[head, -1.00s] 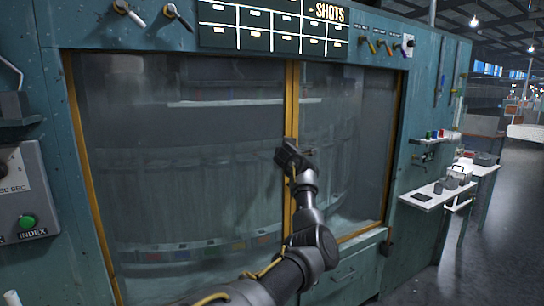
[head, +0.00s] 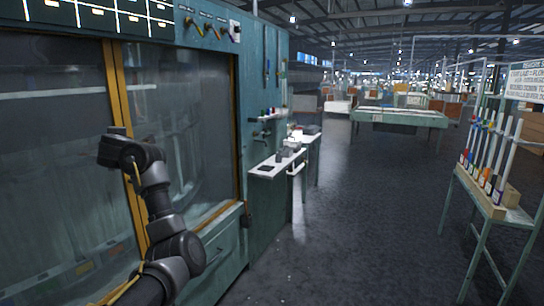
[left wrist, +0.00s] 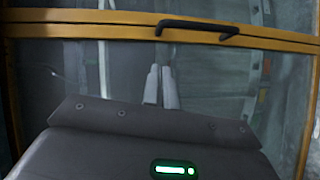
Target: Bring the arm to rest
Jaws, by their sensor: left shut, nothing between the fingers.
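My left arm (head: 160,210) reaches up from the lower left in the head view, bent, with its dark hand in front of the machine's glass doors. In the left wrist view my left gripper (left wrist: 161,86) has its two pale fingers together, with nothing between them. The fingers point toward the glass and the yellow door frame (left wrist: 95,31), which has a black handle (left wrist: 197,27). I cannot tell how close they are to the glass. My right gripper is in neither view.
The teal machine (head: 262,190) fills the left, with a small white side shelf (head: 270,172) holding small items. A green stand (head: 480,207) with several upright tubes is at the right. A green table (head: 398,117) stands farther back. The dark floor between is clear.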

